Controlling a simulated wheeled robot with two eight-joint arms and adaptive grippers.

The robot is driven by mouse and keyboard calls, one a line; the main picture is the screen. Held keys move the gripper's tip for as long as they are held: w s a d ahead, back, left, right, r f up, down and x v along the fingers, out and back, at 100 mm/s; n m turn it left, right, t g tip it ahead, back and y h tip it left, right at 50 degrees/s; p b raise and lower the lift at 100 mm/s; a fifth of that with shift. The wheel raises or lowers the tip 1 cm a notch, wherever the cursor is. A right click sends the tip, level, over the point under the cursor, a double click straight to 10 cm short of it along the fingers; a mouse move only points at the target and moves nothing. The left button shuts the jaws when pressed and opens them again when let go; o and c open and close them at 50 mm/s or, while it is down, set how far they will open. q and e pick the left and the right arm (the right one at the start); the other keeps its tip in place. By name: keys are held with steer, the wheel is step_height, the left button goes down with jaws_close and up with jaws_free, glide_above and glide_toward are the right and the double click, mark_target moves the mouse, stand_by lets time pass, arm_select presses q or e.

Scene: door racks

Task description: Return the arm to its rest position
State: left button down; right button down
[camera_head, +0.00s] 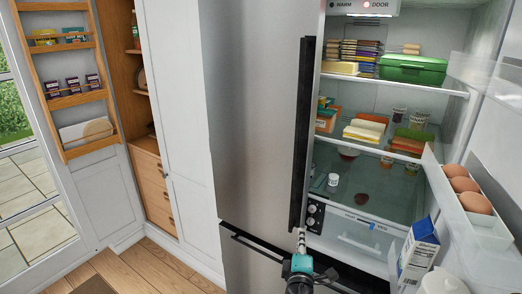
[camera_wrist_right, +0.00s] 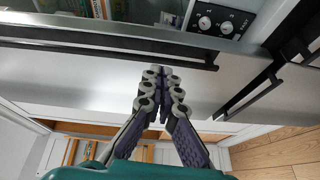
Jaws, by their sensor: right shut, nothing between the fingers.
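My right gripper (camera_head: 300,236) is at the bottom middle of the head view, in front of the open fridge's lower edge. In the wrist view its fingertips (camera_wrist_right: 163,78) are together with nothing between them. They lie in front of a steel front with dark bar handles (camera_wrist_right: 110,38); I cannot tell whether they touch it. My left gripper is not in view.
The fridge's right door (camera_head: 455,185) stands open, with eggs (camera_head: 468,192) and a milk carton (camera_head: 418,250) on its racks. The left steel door (camera_head: 262,110) has a black handle (camera_head: 302,130). A wooden door rack (camera_head: 68,80) stands at left.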

steer(key=s+d+f+m+g+h, duration=0.2)
steer(key=s+d+f+m+g, duration=0.1)
steer(key=s+d+m+g, duration=0.45)
steer(key=s+a+f+m+g+y, duration=0.1)
steer(key=s+a+f+m+y, duration=0.1)
steer(key=s, duration=0.6)
steer(key=s+a+f+m+g+y+b, duration=0.1)
steer(key=s+a+f+m+y, duration=0.1)
steer(key=s+m, duration=0.3)
steer(key=s+a+y, duration=0.1)
steer(key=s, duration=0.2)
steer(key=shift+f+g+y+b, duration=0.3)
steer(key=shift+f+g, duration=0.05)
steer(key=shift+s+r, duration=0.1)
